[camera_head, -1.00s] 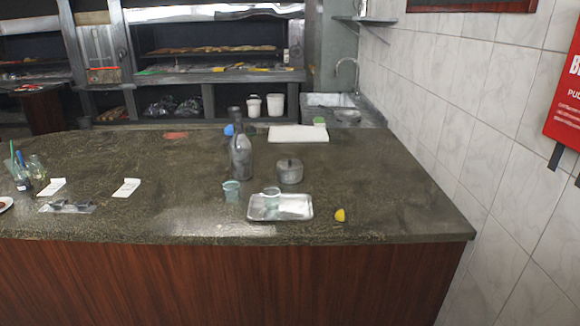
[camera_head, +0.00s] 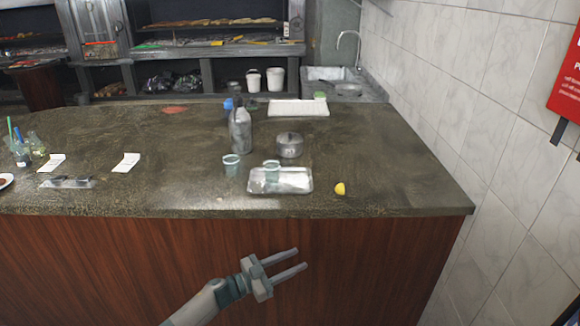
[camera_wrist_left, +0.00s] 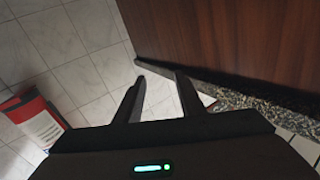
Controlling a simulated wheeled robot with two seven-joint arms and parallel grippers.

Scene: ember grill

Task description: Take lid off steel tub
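The steel tub (camera_head: 290,149) stands on the stone counter, right of a dark bottle and behind a metal tray. Its lid (camera_head: 290,138) with a small knob sits on top of it. My left gripper (camera_head: 292,259) is in front of the counter's wooden face, below the top edge and well apart from the tub. Its two fingers are spread with nothing between them. In the left wrist view the fingers (camera_wrist_left: 158,88) are also apart and empty. The tub does not show in the wrist view. My right gripper is in neither view.
The metal tray (camera_head: 262,190) holds a glass and a white item. Near the tub are a bottle (camera_head: 241,132), another glass (camera_head: 231,165), a lemon half (camera_head: 340,189) and a white board (camera_head: 298,108). The counter right of the tub is clear. The tiled wall (camera_head: 470,90) stands at right.

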